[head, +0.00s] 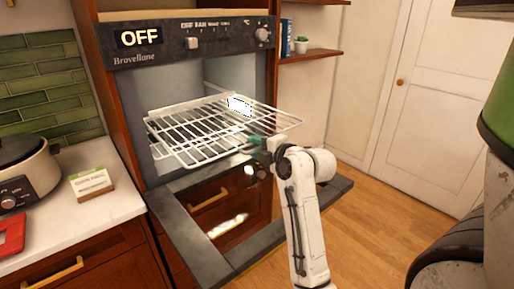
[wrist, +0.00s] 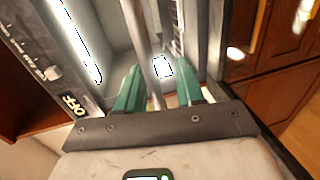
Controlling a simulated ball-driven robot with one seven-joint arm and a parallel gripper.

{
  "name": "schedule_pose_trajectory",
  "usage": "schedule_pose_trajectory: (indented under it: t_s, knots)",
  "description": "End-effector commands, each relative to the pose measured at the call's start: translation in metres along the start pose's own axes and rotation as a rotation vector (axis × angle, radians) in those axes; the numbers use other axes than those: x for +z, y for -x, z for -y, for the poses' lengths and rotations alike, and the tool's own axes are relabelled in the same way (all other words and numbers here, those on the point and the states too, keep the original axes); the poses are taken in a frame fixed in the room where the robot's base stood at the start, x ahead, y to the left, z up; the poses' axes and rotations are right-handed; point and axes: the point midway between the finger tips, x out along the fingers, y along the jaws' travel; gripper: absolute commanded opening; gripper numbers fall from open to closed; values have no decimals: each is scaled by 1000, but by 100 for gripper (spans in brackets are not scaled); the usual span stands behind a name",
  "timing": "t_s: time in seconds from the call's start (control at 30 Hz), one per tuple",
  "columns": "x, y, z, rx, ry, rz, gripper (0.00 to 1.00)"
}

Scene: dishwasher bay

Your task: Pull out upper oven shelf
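The upper oven shelf (head: 283,118) is a white wire rack that sticks forward out of the oven (head: 190,82) in the head view. Whether a second rack overlaps below it is hard to tell. My gripper (head: 256,140), with green fingers, is at the shelf's front right side, just under its edge. In the wrist view my gripper (wrist: 158,78) has its two green fingers apart, with a pale shelf bar (wrist: 146,55) running between them. The bar lies nearer the left finger; whether it touches is unclear.
The oven door (head: 225,262) is folded down below the shelf. A counter (head: 95,218) at left holds a cooker (head: 25,180), a small card box (head: 91,184) and a red item (head: 10,235). Wooden floor (head: 375,235) is free at right, before a white door (head: 430,110).

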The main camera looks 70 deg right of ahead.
Motion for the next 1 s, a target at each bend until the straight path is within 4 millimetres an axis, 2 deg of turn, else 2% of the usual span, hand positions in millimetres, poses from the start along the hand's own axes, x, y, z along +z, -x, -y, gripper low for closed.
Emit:
schedule_pose_trajectory:
  t_s: [0.23,0.33,0.47,0.73,0.83,1.0]
  knots:
    - [0,2,-2,4,1,-1,37]
    - [0,9,-1,5,1,1,37]
    - [0,30,0,6,3,2,37]
    - [0,83,1,4,2,2,37]
    - [0,96,-4,-1,-1,2,37]
    - [0,106,-2,1,0,1,37]
